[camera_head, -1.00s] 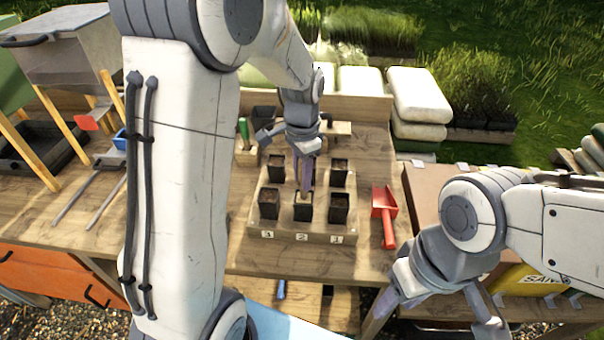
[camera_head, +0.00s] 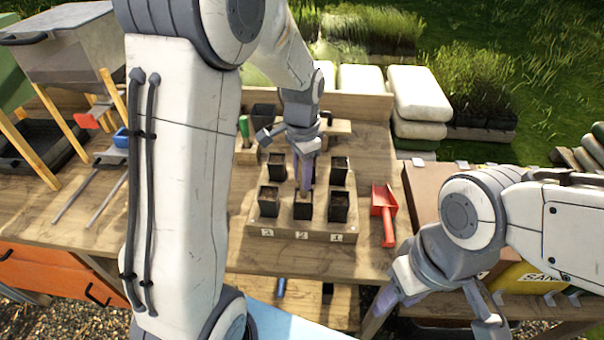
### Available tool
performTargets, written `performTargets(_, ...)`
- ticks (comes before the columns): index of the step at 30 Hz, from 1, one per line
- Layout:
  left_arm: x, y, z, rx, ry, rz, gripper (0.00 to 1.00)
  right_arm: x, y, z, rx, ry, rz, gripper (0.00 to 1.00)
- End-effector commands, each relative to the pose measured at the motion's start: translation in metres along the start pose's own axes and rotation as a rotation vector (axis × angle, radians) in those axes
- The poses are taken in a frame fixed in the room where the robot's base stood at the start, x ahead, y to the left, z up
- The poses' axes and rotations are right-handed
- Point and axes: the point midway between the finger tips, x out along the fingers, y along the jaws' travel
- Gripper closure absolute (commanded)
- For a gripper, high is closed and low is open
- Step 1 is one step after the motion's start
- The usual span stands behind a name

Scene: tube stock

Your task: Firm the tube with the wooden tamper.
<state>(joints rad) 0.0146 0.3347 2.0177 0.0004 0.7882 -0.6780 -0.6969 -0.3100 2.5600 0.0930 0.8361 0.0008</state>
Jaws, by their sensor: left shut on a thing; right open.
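My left gripper (camera_head: 305,174) points down over the front middle tube (camera_head: 303,210), a black square pot above the number 2 on the wooden rack. It is shut on the wooden tamper, which is mostly hidden between the fingers. The fingertips are at the tube's mouth; how deep the tamper's foot sits inside cannot be seen. Other soil-filled tubes stand upright in the rack (camera_head: 258,224): front left (camera_head: 268,202), front right (camera_head: 339,208) and two behind. My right gripper (camera_head: 438,312) is open and empty at the lower right, apart from the rack.
A red scoop (camera_head: 385,212) lies right of the rack. A wooden holder (camera_head: 246,154) with a green-handled tool stands behind it. A hopper (camera_head: 68,48) on yellow legs and a black tray (camera_head: 38,148) are at the left. The bench front beside the rack is clear.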

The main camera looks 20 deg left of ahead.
Motion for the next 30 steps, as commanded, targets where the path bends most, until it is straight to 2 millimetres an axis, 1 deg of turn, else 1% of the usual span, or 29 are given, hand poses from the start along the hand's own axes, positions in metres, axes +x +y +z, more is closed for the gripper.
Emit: performTargets(30,0.0057,0.0003,0.0003,0.0,-0.001,0.001,1.0,-0.0001,0.0,0.0,0.0,0.0,0.0,0.5)
